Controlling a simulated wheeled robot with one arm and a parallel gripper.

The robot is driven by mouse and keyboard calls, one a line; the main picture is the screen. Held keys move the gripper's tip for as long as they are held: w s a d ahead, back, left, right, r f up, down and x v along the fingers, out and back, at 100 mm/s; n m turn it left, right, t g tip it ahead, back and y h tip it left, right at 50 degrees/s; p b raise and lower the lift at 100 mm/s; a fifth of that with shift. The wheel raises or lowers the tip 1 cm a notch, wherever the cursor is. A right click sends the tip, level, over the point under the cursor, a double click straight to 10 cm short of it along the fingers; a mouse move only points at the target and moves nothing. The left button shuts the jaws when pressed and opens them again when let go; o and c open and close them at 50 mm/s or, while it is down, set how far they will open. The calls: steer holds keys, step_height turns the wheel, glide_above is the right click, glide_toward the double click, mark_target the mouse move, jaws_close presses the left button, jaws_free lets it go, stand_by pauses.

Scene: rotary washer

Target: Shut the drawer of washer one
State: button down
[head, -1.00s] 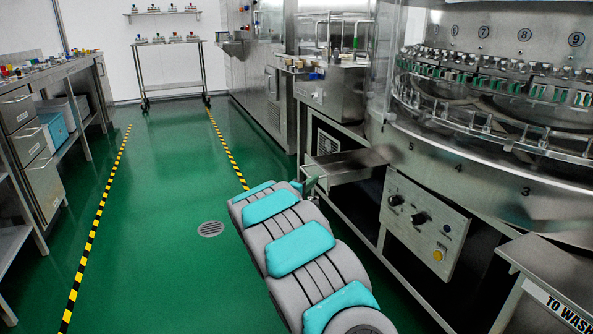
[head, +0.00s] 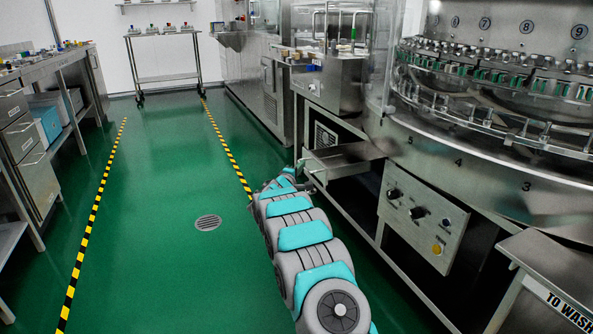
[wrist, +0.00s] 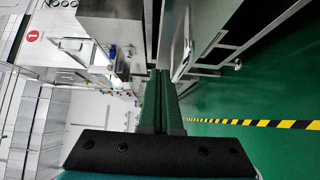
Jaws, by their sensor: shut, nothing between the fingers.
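The drawer (head: 345,162) is a shallow steel tray, standing pulled out toward the left from under the washer (head: 450,160) in the head view. My gripper (head: 301,168) is at the drawer's outer left end; whether it touches cannot be told. In the wrist view my gripper (wrist: 158,74) has its two dark green fingers together, shut and empty. Steel surfaces lie close around the fingertips there; which one is the drawer is unclear.
A control panel (head: 422,218) with knobs is right of the drawer. A steel table marked TO WASH (head: 560,270) stands at the lower right. A bench with drawers (head: 30,150) lines the left. The green floor (head: 150,220) between the striped lines is clear. A wheeled rack (head: 163,55) stands at the back.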

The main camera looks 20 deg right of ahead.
mark_target(315, 159)
steer(key=d, duration=0.4)
steer(key=shift+w+r, duration=0.1)
steer(key=shift+r, duration=0.05)
steer(key=shift+d, duration=0.1)
